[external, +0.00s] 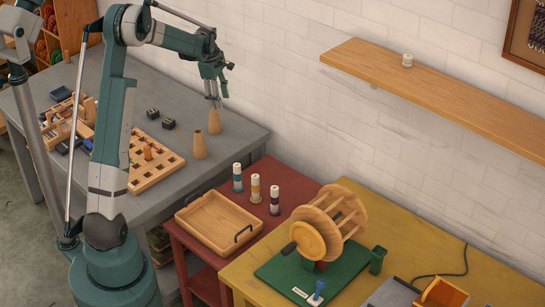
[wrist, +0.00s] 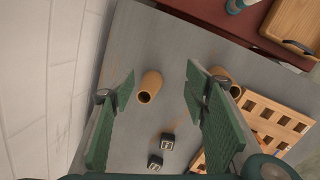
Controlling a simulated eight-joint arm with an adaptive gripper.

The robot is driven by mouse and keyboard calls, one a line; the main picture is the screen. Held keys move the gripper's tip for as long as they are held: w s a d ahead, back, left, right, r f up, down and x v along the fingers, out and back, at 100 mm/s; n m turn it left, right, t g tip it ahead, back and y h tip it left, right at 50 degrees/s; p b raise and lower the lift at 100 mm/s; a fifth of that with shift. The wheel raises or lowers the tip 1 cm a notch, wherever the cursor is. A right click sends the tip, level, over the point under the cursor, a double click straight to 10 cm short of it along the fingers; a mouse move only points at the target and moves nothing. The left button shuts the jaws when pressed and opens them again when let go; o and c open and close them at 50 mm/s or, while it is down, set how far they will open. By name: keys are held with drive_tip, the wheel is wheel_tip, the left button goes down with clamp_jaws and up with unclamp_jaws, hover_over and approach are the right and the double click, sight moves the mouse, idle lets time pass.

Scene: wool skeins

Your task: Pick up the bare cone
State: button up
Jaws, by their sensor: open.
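Two plain tan cones stand on the grey table. One cone (external: 214,123) is directly under my gripper (external: 212,98) in the external view. The other cone (external: 199,146) stands a little nearer the camera. No yarn shows on either one. In the wrist view my gripper (wrist: 158,82) is open, with its green fingers wide apart. The first cone (wrist: 150,86) appears between the fingers, its hollow end visible, with gaps on both sides. The second cone (wrist: 235,92) is partly hidden behind the right finger.
A wooden board with square holes (external: 155,171) and two small dark blocks (external: 160,119) are near the cones. A red table (external: 240,189) holds a wooden tray (external: 218,222) and several small wound spools (external: 255,187). The white wall is close behind.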

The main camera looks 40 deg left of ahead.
sight(216, 120)
drive_tip(key=a+f+n, duration=0.1)
drive_tip(key=a+f, duration=0.1)
drive_tip(key=w+a+f+n, duration=0.1)
drive_tip(key=a+f, duration=0.1)
drive_tip(key=w+a+f+n+p, duration=0.1)
drive_tip(key=a+f, duration=0.2)
drive_tip(key=shift+f+g, duration=0.1)
drive_tip(key=shift+g, duration=0.2)
drive_tip(key=shift+w+d+f, duration=0.1)
drive_tip(key=shift+f, duration=1.2)
drive_tip(key=shift+w+d+f+b, duration=0.1)
drive_tip(key=shift+f+b, duration=0.1)
drive_tip(key=shift+f, duration=0.65)
drive_tip(key=shift+s+d+f+b, duration=0.15)
drive_tip(key=shift+f+b, duration=0.1)
drive_tip(key=shift+f, duration=0.6)
drive_tip(key=shift+w+d+f+b, duration=0.1)
drive_tip(key=shift+w+f+b, duration=0.1)
drive_tip(key=shift+f, duration=0.65)
drive_tip(key=c, duration=0.7)
